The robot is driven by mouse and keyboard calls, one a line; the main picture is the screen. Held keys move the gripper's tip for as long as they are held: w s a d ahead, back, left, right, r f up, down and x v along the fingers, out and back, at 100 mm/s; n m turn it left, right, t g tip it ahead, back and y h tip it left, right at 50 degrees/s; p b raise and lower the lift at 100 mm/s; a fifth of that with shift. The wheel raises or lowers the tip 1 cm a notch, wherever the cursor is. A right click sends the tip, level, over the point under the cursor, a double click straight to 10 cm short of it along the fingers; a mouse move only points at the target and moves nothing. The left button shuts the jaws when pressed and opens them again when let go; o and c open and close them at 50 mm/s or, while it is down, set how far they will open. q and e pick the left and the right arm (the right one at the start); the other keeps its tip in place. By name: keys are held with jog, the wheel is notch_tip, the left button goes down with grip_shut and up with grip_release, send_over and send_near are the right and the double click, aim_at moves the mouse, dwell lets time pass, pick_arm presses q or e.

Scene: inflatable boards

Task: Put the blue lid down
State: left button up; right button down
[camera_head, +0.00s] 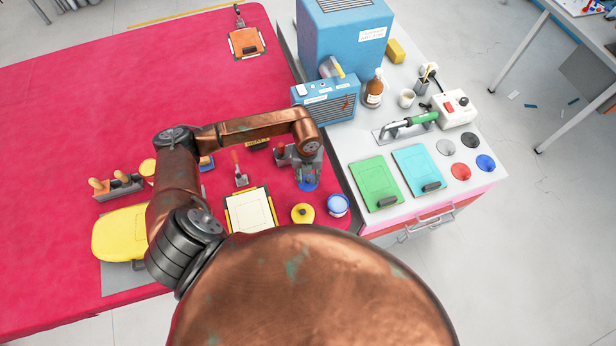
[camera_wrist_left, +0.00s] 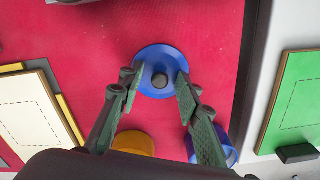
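The blue lid (camera_wrist_left: 158,54) has a dark round knob and appears to lie flat on the red cloth in the left wrist view. It also shows in the head view (camera_head: 308,184), partly covered by my left gripper (camera_head: 307,174). My left gripper (camera_wrist_left: 160,82) is open, its fingertips apart on both sides of the knob, with gaps to it. The fingers overlap the lid's rim; I cannot tell whether they touch it. My right gripper is in neither view.
Beside the lid stand a blue pot (camera_head: 338,206) and a yellow pot (camera_head: 303,214). A cream board (camera_head: 250,210) lies to the left. To the right, a grey worktop carries a green board (camera_head: 375,184), a turquoise board (camera_head: 416,170) and a blue machine (camera_head: 318,101).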

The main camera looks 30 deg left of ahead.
aim_at(308, 179)
pick_arm(q)
notch_tip(308, 179, up, 12)
jog(key=shift+r+b, duration=0.15)
jog(key=shift+b, duration=0.25)
dwell(0.5)
